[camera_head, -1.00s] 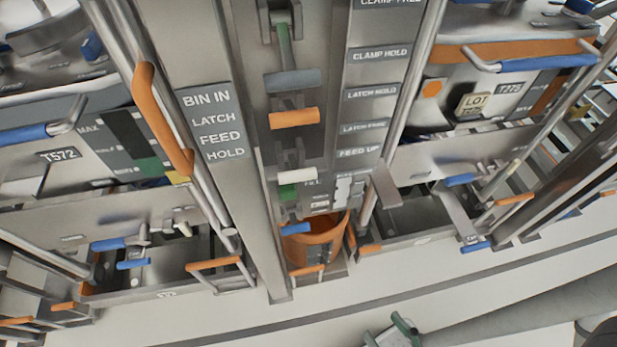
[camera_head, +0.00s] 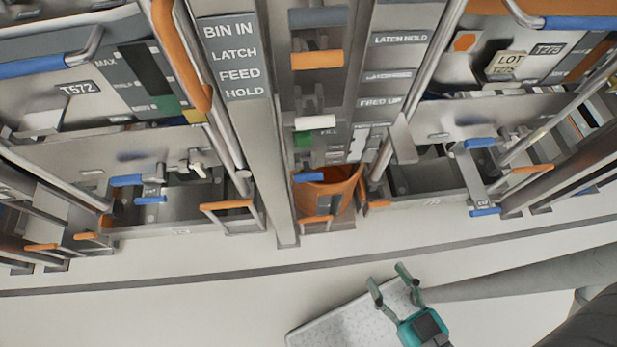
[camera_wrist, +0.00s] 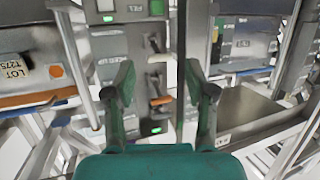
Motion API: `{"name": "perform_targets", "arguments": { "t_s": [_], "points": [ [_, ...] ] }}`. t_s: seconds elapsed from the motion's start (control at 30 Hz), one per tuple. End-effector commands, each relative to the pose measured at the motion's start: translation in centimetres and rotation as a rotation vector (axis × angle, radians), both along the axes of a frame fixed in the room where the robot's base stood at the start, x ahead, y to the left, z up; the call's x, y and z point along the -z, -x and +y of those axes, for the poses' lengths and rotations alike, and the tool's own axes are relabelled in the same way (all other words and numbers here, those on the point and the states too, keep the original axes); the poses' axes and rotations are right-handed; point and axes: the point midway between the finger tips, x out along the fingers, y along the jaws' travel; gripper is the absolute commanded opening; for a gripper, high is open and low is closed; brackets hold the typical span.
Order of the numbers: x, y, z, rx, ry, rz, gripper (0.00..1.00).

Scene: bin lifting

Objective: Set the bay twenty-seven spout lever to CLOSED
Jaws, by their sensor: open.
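No label reading bay twenty-seven is legible, so I cannot tell which handle is its spout lever. In the head view, the central column carries a grey-blue handle (camera_head: 319,17), an orange handle (camera_head: 317,59) and a white handle (camera_head: 316,121) above a green FILL mark (camera_head: 304,139). A small blue handle (camera_head: 308,177) sits at the rim of an orange bucket (camera_head: 343,187). My gripper (camera_head: 388,277) is open and empty, low in front of the column and apart from it. In the wrist view its fingers (camera_wrist: 158,82) frame a panel with an orange-tipped lever (camera_wrist: 160,101).
Blue- and orange-handled trays (camera_head: 440,180) stand below both. A long orange grip (camera_head: 180,55) runs down the left rail. The pale floor (camera_head: 200,310) in front is clear.

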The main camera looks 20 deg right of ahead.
Motion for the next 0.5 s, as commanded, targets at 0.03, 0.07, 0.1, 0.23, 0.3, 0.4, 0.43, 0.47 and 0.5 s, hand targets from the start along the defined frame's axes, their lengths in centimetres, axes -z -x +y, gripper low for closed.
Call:
{"name": "perform_targets", "arguments": {
  "t_s": [0.03,0.07,0.1,0.23,0.3,0.4,0.43,0.47,0.5],
  "points": [
    [0.5,-0.2,-0.1,0.01,-0.012,0.006,0.55],
    [0.9,-0.3,-0.2,0.02,-0.024,0.014,0.55],
    [1.8,-0.6,-0.3,0.038,-0.047,0.031,0.55],
    [6.6,-1.9,-1.0,0.131,-0.183,0.118,0.55],
    [9.7,-2.9,-1.2,0.191,-0.284,0.176,0.55],
    [14.0,-4.4,-1.2,0.265,-0.436,0.259,0.55],
    [15.2,-4.9,-1.2,0.287,-0.483,0.282,0.55],
    [16.3,-5.5,-1.1,0.305,-0.529,0.305,0.55],
    [17.7,-6.2,-1.0,0.329,-0.594,0.334,0.55]
  ]
}}
